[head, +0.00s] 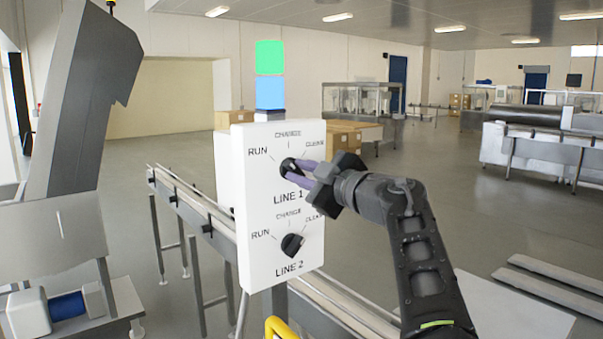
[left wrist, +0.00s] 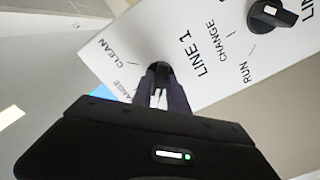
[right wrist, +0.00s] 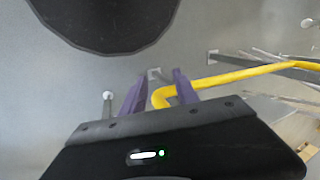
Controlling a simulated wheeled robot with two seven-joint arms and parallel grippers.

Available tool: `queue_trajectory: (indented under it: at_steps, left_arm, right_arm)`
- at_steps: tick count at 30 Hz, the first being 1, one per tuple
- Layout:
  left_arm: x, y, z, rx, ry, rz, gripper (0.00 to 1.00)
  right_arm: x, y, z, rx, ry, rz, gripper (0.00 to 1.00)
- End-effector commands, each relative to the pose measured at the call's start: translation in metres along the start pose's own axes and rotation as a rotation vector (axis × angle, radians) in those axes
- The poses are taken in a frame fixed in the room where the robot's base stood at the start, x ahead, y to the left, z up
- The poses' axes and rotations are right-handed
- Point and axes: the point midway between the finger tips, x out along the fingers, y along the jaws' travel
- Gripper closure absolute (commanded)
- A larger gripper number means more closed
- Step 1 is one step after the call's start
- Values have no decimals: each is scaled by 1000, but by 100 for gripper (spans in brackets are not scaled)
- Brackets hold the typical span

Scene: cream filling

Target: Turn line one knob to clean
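A white control panel (head: 255,215) stands upright with two dark knobs. The upper is the line one knob (head: 287,167), with RUN at its left, CHANGE above and CLEAN at its upper right; the line one knob also shows in the left wrist view (left wrist: 158,72). The lower is the line two knob (head: 292,245). My left gripper (head: 300,167) reaches in from the right, its purple fingers closed around the line one knob. The fingers partly cover this knob, and I cannot tell where it points. My right gripper (right wrist: 155,88) is open and empty, its fingers apart.
A yellow rail (right wrist: 235,76) passes just beyond my right fingertips; it also shows at the bottom of the head view (head: 282,328). A conveyor (head: 190,200) runs behind the panel. A green and blue light tower (head: 270,75) stands above. Cardboard boxes (head: 352,135) are behind.

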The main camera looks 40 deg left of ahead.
Motion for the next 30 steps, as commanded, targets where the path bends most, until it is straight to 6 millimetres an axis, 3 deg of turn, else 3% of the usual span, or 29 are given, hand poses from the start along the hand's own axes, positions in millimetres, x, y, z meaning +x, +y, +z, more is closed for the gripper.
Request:
queue_trajectory:
  at_steps: [6, 30]
  left_arm:
    - [0, 0, 0, 0, 0, 1, 100]
    - [0, 0, 0, 83, 1, 1, 100]
  right_arm:
    - [0, 0, 0, 0, 0, 0, 64]
    - [4, 1, 0, -1, 1, -1, 64]
